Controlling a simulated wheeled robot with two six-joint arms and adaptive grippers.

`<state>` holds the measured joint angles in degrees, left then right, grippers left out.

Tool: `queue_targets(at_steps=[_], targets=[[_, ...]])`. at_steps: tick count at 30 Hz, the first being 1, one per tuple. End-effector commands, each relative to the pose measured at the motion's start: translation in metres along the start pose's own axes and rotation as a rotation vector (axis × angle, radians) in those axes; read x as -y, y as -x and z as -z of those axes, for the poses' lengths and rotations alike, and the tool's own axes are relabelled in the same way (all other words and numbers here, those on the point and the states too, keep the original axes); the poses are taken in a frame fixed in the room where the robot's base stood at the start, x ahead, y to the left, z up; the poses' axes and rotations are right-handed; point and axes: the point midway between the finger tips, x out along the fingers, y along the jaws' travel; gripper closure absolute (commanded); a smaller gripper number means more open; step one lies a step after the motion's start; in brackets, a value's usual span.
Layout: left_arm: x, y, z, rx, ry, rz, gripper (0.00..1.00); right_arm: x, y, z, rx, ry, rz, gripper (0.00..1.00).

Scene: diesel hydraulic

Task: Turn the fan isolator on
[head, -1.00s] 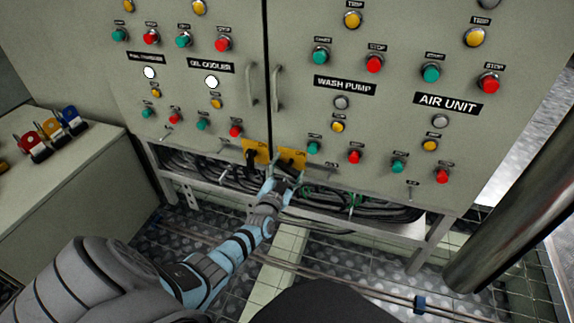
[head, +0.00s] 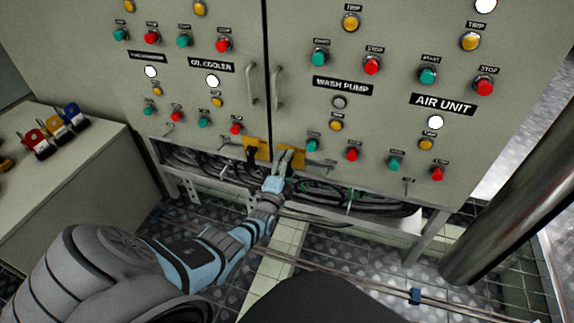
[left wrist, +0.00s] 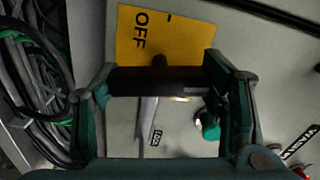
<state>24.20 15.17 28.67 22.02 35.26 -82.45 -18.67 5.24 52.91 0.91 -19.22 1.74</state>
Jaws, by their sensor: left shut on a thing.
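A yellow isolator plate (head: 298,158) sits at the lower left corner of the right cabinet door; its label is too small to read in the head view. In the left wrist view, the plate (left wrist: 180,38) shows the word OFF, and a black handle (left wrist: 160,80) lies across in front of it. My left gripper (head: 285,162) is at this isolator, its fingers at both ends of the handle and shut on it. In the head view my gripper hides most of the handle. My right gripper is not in view.
A second yellow isolator plate (head: 262,144) with a black handle is close on the left. Push buttons and lamps cover both doors; the AIR UNIT lamp (head: 436,122) is lit white. Cables (head: 360,200) hang below. A metal post (head: 500,200) stands at the right.

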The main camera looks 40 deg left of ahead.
Motion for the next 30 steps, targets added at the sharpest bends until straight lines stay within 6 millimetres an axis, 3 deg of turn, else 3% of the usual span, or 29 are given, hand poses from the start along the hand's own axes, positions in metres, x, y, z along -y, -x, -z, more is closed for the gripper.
queue_targets(at_steps=[12,28,29,30], targets=[[-0.0003,0.0001,-0.0003,0.001,-0.195,0.000,0.62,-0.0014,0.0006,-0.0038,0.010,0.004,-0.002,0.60],[-0.0005,0.0001,-0.0005,0.000,-0.223,0.000,0.62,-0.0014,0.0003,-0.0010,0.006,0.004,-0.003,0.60],[-0.0005,0.0001,-0.0005,0.000,-0.223,0.000,0.31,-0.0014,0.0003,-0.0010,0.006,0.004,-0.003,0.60],[-0.0005,0.0001,-0.0005,0.000,-0.222,0.000,0.24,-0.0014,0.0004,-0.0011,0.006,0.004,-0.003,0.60]])
